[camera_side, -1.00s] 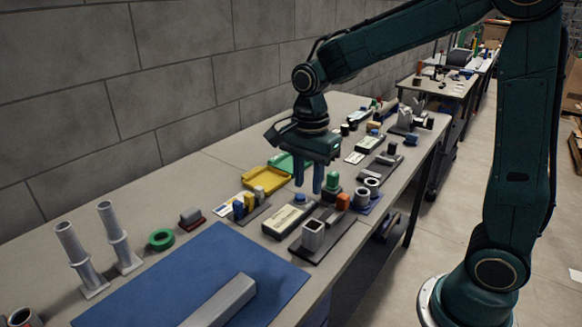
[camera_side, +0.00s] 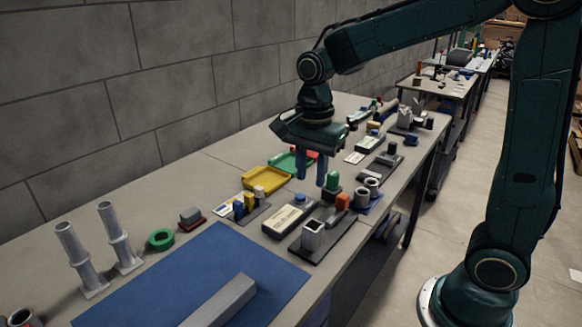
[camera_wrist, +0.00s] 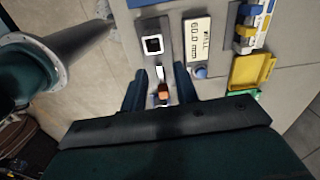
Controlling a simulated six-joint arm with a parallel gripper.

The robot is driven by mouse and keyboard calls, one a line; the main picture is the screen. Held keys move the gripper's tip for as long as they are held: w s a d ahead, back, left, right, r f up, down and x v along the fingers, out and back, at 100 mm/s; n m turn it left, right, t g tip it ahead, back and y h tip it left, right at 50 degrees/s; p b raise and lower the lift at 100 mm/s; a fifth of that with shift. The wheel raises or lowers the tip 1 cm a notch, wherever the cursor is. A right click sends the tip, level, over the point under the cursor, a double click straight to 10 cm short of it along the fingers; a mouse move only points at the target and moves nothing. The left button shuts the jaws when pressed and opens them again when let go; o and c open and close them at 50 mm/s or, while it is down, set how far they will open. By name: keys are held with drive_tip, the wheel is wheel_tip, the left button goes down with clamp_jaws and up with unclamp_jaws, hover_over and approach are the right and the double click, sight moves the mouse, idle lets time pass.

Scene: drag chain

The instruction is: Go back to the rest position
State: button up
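My gripper (camera_side: 312,180) hangs above the middle of the workbench in the side view, its two blue fingers pointing down with a gap between them. It is open and I see nothing held. In the wrist view my gripper (camera_wrist: 160,72) also shows its fingers apart.
A yellow tray (camera_side: 267,180) and a green tray (camera_side: 292,162) lie near the gripper. A blue mat (camera_side: 190,275) bears a grey bar (camera_side: 228,302). Several small parts crowd the bench; the air above is clear.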

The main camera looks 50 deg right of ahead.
drive_tip(key=s+r+n+t, duration=0.2)
drive_tip(key=s+n, duration=0.6)
drive_tip(key=s+r+n+t, duration=0.3)
drive_tip(key=s+n, duration=0.5)
drive_tip(key=n, duration=0.1)
drive_tip(key=shift+s+d+r, duration=0.15)
drive_tip(key=shift+s+r, duration=0.15)
drive_tip(key=shift+s, duration=0.1)
